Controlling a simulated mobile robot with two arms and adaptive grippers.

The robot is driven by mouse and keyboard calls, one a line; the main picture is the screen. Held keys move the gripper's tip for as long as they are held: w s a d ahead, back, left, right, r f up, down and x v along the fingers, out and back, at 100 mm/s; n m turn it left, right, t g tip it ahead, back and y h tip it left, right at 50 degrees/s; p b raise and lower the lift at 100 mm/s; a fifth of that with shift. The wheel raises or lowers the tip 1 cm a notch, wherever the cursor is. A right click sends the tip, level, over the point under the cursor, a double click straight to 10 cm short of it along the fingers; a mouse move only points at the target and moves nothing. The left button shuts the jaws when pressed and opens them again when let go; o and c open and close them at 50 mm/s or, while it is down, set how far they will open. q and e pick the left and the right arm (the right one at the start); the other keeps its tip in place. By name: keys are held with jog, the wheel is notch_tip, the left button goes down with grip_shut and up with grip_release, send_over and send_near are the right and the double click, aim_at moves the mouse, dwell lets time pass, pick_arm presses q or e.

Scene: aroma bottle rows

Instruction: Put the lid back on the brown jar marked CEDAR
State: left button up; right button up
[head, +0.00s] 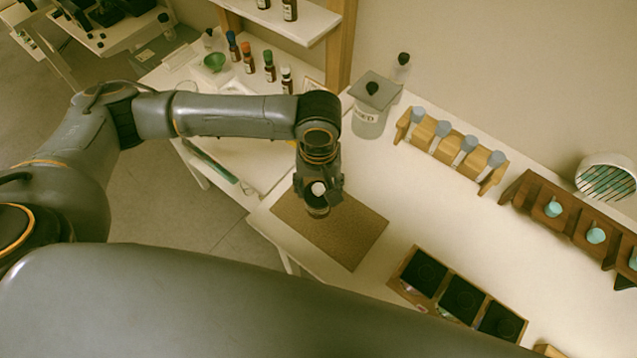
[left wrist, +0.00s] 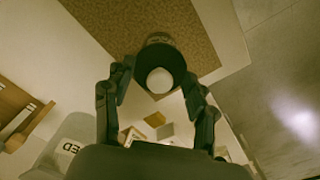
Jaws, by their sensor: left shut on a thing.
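My left gripper (head: 318,190) points down over a brown mat (head: 352,232) on the white table. In the left wrist view its two fingers (left wrist: 158,82) stand on either side of a dark round lid (left wrist: 145,70) with a white knob, and are shut on it. Just beyond the lid shows a brown jar (left wrist: 158,38), seen as a brown rounded side in the head view (head: 317,211). Its marking is not readable. The lid is at the jar's mouth; whether they touch, I cannot tell. My right gripper is not in view.
Wooden racks (head: 455,150) (head: 575,228) and a box with dark compartments (head: 408,292) stand to the right. Small bottles (head: 269,66) stand at the back left. The mat's right part is clear.

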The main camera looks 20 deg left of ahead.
pick_arm(q)
jog(key=shift+p, duration=0.65)
dwell(0.7)
jog(key=o, duration=1.4)
jog(key=shift+r, duration=0.1)
notch_tip(320, 180, up, 2)
jog(key=p, duration=0.3)
jog(key=shift+r, duration=0.15)
jog(key=shift+r+p, duration=1.05)
jog(key=shift+r, duration=1.2)
